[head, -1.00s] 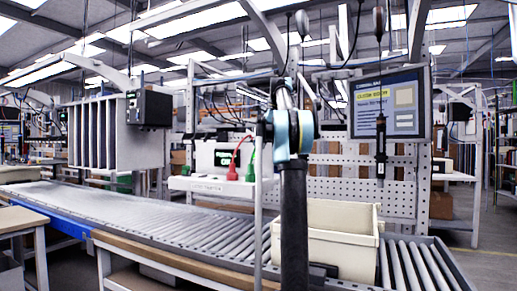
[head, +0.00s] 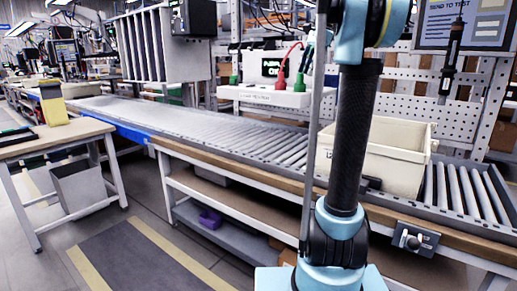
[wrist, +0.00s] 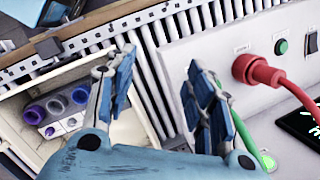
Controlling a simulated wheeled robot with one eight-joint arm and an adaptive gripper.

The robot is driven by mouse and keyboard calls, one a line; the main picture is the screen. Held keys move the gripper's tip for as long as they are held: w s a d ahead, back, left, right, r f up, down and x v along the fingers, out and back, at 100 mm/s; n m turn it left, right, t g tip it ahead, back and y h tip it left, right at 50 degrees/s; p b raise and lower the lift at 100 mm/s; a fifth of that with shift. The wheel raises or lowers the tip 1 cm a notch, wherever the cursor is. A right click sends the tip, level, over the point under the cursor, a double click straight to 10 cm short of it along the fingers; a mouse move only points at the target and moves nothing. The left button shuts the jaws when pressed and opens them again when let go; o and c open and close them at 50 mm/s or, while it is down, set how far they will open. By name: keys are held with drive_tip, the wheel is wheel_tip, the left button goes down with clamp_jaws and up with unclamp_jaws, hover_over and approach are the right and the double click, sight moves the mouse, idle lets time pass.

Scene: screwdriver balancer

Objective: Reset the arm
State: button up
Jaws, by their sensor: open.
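My gripper (wrist: 160,68) is open in the wrist view, with its two blue fingers apart and nothing between them. It hangs above the gap between a cream bin and a white test panel. In the head view my arm stands upright in front of the conveyor and runs out of the top of the picture; I cannot make out the gripper there. A dark screwdriver (head: 450,58) hangs upright at the right of the head view, apart from my arm.
The white test panel (head: 262,96) carries a red plug (wrist: 257,72) and a green one. A side table (head: 60,137) stands left.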

drive_tip(key=s+f+n+h, duration=0.1)
drive_tip(key=s+f+n, duration=0.3)
drive_tip(key=s+f, duration=0.7)
drive_tip(key=s+f+n+t+h, duration=0.1)
drive_tip(key=s+f+n, duration=0.4)
drive_tip(key=s+f, duration=0.6)
drive_tip(key=s+a+f+n+h, duration=0.1)
drive_tip(key=s+f+n, duration=0.3)
drive_tip(key=s+f, duration=0.7)
wheel_tip(320, 180, down, 10)
drive_tip(key=shift+s+f+n+t, duration=0.2)
drive_tip(key=shift+f+n+t, duration=0.05)
drive_tip(key=shift+n+t, duration=0.05)
drive_tip(key=shift+w+a, duration=0.1)
drive_tip(key=shift+w+f, duration=0.2)
drive_tip(key=shift+w, duration=0.2)
